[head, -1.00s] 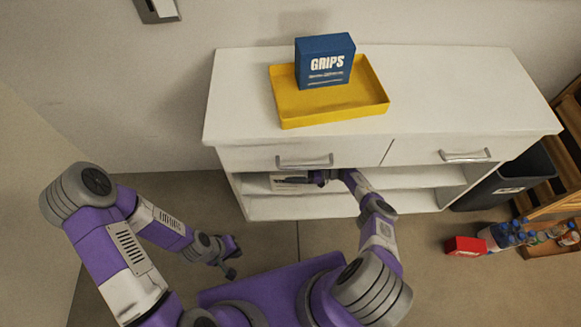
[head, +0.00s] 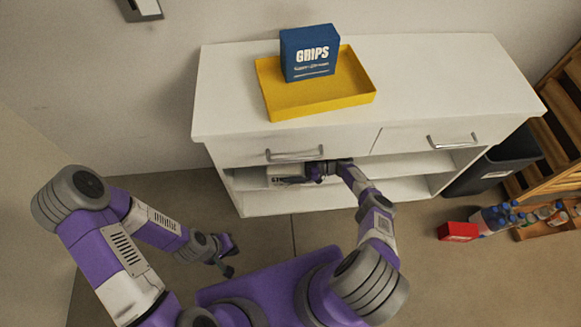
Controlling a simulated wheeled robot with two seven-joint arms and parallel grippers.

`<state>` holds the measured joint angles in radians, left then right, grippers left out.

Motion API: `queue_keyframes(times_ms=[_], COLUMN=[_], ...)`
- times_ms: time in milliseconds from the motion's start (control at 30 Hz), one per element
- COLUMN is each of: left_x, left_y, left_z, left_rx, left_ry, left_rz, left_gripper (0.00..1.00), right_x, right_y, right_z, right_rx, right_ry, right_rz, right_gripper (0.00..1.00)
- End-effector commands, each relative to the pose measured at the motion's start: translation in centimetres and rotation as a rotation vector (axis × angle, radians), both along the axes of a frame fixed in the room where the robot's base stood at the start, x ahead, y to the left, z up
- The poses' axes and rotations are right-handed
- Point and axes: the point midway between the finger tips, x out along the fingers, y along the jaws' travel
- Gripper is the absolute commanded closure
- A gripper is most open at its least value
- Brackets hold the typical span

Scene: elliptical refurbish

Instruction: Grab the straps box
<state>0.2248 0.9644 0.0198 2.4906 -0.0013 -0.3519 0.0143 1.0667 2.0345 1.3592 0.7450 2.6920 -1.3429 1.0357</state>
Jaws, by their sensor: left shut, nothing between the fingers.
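A pale box (head: 283,175) with dark marking sits in the open upper shelf of the white cabinet, under the left drawer; its label is too small to read, so I cannot tell if it is the straps box. My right gripper (head: 308,174) reaches into that shelf at the right end of this box. Its fingers are small and partly hidden against the box, so their opening and grip cannot be told. My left gripper (head: 228,268) is shut and empty, low over the floor in front of the cabinet.
A blue GRIPS box (head: 309,55) stands in a yellow tray (head: 318,107) on the white cabinet (head: 440,85). Right of the cabinet are a dark bin (head: 496,165), a red box (head: 457,231), bottles (head: 497,217) and a wooden rack (head: 550,145).

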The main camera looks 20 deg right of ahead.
Motion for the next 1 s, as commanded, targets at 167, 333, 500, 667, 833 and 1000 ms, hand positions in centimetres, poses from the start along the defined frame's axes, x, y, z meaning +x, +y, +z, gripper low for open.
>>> queue_keyframes(times_ms=[167,333,500,667,833,1000], left_x=[0.0,0.0,0.0,0.0,0.0,0.0], left_y=[0.0,0.0,0.0,0.0,0.0,0.0], left_z=[-0.1,-0.3,-0.2,-0.2,-0.2,-0.2], left_rx=[0.000,0.000,0.000,0.000,0.000,0.000], left_ry=[0.000,0.000,0.000,0.000,0.000,0.000], left_rz=[0.000,0.000,0.000,0.000,0.000,0.000], left_gripper=[1.00,1.00,1.00,1.00,1.00,1.00], right_x=[-0.1,-0.8,-1.6,-2.1,-2.2,-2.2], right_y=[-0.5,-3.0,-5.6,-6.9,-7.3,-7.2], right_z=[0.0,-0.1,0.0,0.0,0.0,0.0], right_rx=[-0.001,-0.002,-0.002,-0.001,0.000,0.000], right_ry=[0.000,0.001,0.001,0.000,-0.001,0.000], right_rz=[-0.001,-0.004,-0.002,-0.001,0.000,0.000], right_gripper=[0.00,0.00,0.00,0.00,0.00,0.00])
